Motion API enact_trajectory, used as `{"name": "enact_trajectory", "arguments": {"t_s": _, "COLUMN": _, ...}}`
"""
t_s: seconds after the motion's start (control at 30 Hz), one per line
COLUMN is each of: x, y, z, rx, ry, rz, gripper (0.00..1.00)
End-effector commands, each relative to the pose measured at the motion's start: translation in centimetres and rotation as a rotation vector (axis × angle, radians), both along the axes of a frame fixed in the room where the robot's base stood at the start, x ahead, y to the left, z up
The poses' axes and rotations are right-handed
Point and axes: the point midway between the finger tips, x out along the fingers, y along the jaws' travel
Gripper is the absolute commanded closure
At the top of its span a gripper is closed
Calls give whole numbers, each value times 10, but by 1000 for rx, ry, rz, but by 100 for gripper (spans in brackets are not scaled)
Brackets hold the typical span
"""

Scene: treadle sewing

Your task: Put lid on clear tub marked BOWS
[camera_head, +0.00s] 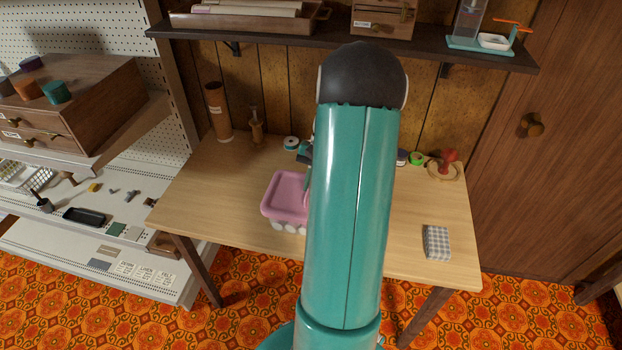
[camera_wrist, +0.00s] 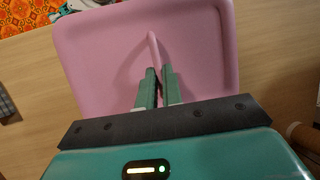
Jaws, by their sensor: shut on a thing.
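A pink lid (camera_head: 285,194) is at the middle of the wooden table in the head view, partly hidden behind my arm. Below its front edge a clear tub (camera_head: 288,227) with whitish contents shows. I cannot tell whether the lid touches the tub's rim, and no BOWS marking can be read. In the wrist view the pink lid (camera_wrist: 90,50) fills the middle, with a thin raised handle (camera_wrist: 153,48). My gripper (camera_wrist: 158,72) is shut on the lid's handle. In the head view my arm hides most of the gripper.
A checked block (camera_head: 437,242) lies at the table's front right. A red pincushion-like item (camera_head: 448,160) and small spools stand at the back. A brown cylinder (camera_head: 217,111) stands at the back left. A dark shelf (camera_head: 340,42) hangs above. The table's left part (camera_head: 200,185) is clear.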

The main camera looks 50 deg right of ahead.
Motion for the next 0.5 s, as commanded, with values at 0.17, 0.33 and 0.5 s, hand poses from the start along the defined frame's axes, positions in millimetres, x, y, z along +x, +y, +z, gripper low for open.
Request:
{"name": "enact_trajectory", "arguments": {"t_s": 0.17, "x": 0, "y": 0, "z": -1, "rx": 0, "ry": 0, "rz": 0, "gripper": 100}}
{"name": "enact_trajectory", "arguments": {"t_s": 0.33, "x": 0, "y": 0, "z": -1, "rx": 0, "ry": 0, "rz": 0, "gripper": 87}}
{"name": "enact_trajectory", "arguments": {"t_s": 0.5, "x": 0, "y": 0, "z": -1, "rx": 0, "ry": 0, "rz": 0, "gripper": 67}}
